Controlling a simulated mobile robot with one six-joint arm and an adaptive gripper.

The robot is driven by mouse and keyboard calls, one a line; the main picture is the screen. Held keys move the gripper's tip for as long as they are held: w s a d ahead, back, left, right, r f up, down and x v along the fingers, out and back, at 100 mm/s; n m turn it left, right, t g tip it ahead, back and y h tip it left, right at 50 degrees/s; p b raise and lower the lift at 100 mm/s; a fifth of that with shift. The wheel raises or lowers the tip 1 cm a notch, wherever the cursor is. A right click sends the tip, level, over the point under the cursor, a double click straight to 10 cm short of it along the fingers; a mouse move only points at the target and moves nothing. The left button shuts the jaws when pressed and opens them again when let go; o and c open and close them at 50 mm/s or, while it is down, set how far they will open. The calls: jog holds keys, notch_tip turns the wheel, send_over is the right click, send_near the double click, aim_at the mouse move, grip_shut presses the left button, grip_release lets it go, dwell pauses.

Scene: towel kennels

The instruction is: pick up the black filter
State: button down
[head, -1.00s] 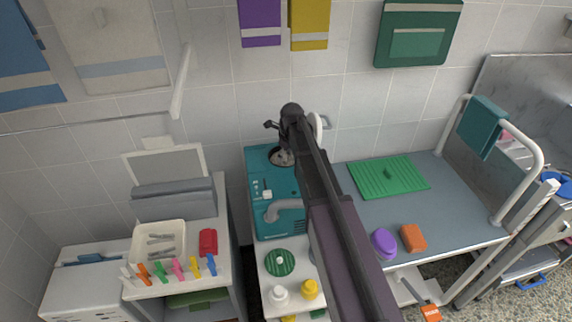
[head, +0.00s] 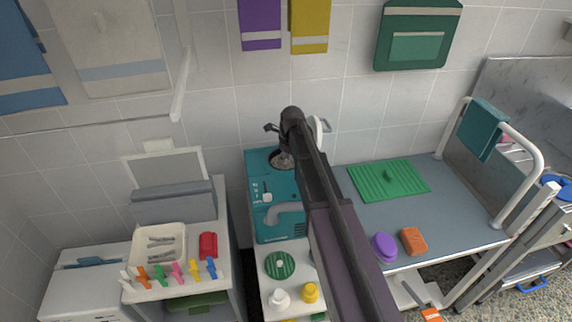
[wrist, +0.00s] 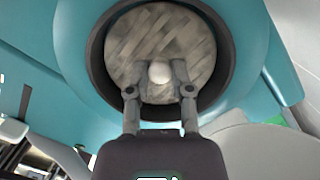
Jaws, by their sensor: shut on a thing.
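In the wrist view, a round, mottled grey-brown disc with a white knob, taken to be the black filter (wrist: 135,48), sits inside a dark ring in the top of the teal machine. My gripper (wrist: 159,80) is shut on the knob, with one finger on either side of it. In the head view, part of the filter (head: 281,160) shows in the opening of the teal machine (head: 262,222). There, my arm hides the fingertips and the filter's right side.
A green striped disc (head: 280,265) lies on the white cart in front of the machine, near white and yellow bottles. To the right, a grey table (head: 375,215) holds a green mat (head: 405,185), a purple brush and an orange sponge. A wall stands close behind.

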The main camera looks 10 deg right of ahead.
jog(key=shift+r, duration=0.15)
notch_tip(320, 180, up, 10)
jog(key=p, duration=1)
jog(key=shift+f, duration=0.2)
dwell(0.5)
